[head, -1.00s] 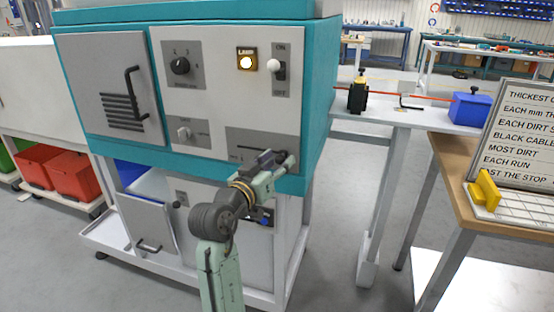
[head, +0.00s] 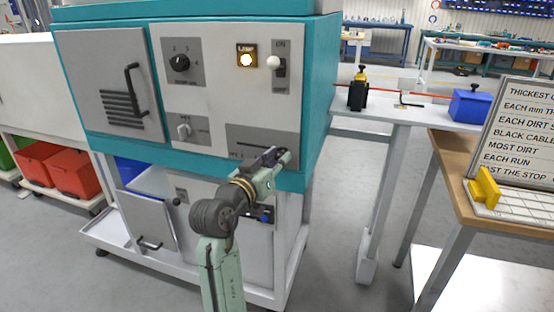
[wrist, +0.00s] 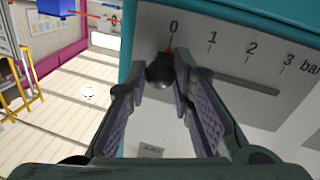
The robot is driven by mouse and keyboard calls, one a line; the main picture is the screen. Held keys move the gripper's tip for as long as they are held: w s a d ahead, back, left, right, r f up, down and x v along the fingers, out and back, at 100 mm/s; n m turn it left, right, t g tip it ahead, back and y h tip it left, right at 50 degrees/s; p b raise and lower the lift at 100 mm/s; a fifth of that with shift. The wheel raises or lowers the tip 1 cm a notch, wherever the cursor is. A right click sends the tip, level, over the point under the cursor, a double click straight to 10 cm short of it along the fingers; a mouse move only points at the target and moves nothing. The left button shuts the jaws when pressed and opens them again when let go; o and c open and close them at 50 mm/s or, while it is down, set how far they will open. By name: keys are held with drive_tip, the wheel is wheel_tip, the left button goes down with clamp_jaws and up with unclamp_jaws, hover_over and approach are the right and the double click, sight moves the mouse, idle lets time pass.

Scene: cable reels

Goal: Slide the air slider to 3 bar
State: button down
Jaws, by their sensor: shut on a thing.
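The air slider's black knob (wrist: 159,74) stands at the 0 end of its scale in the wrist view, with a red pointer at the 0 mark. The slot (wrist: 235,84) runs away to the right under the marks 1, 2 and 3 bar (wrist: 289,60). My gripper (wrist: 162,80) has one finger on each side of the knob and is shut on it. In the head view my gripper (head: 277,155) is at the right part of the slider plate (head: 248,134) on the machine front. The knob is hidden there by my fingers.
The teal machine (head: 318,90) also carries a rotary knob (head: 179,63), a lit lamp (head: 246,60), an ON switch (head: 279,69) and a small lower knob (head: 183,131). A door with a handle (head: 131,90) is at left.

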idle(0.4)
drive_tip(key=w+a+b, duration=0.1)
drive_tip(key=a, duration=0.2)
drive_tip(key=w+a+b, duration=0.1)
drive_tip(key=a, duration=0.3)
drive_tip(key=w+a+b, duration=0.1)
drive_tip(key=a, duration=0.3)
drive_tip(key=shift+w+a, duration=0.2)
drive_tip(key=shift+w, duration=0.2)
drive_tip(key=shift+a+r, duration=0.1)
drive_tip(key=shift+a, duration=0.15)
drive_tip(key=c, duration=1.6)
unclamp_jaws()
drive_tip(key=shift+w+a, duration=0.1)
drive_tip(key=shift+o, duration=1)
drive_tip(key=v, duration=1.2)
